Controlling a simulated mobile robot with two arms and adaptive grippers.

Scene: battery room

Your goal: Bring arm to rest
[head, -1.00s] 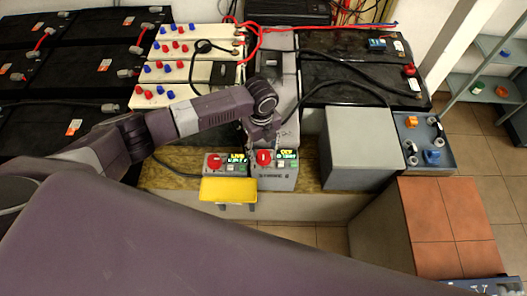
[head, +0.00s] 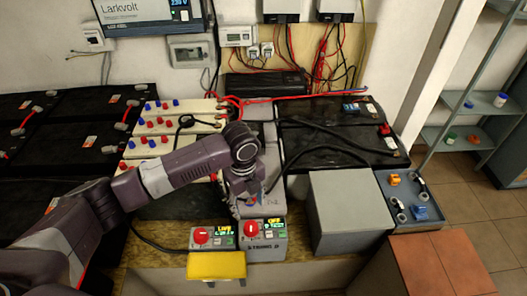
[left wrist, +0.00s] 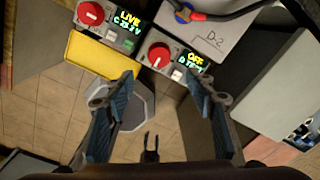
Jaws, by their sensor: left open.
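My left arm comes in from the left in the head view. Its gripper (head: 240,194) hangs above and behind two grey control boxes, partly hidden by its own wrist. In the left wrist view the two blue-padded fingers stand wide apart with nothing between them, so the left gripper (left wrist: 160,112) is open and empty. The left control box shows "LIVE" and has a red knob (left wrist: 91,13). The right box shows "OFF" and has another red knob (left wrist: 159,55). My right gripper is not in view.
A yellow block (head: 216,265) sits before the boxes. A grey box (head: 350,210) and a blue-grey tray (head: 428,208) stand to the right. Black batteries (head: 340,140) and cream ones (head: 165,150) with cables crowd the bench behind. Tiled floor (head: 470,190) is open at right.

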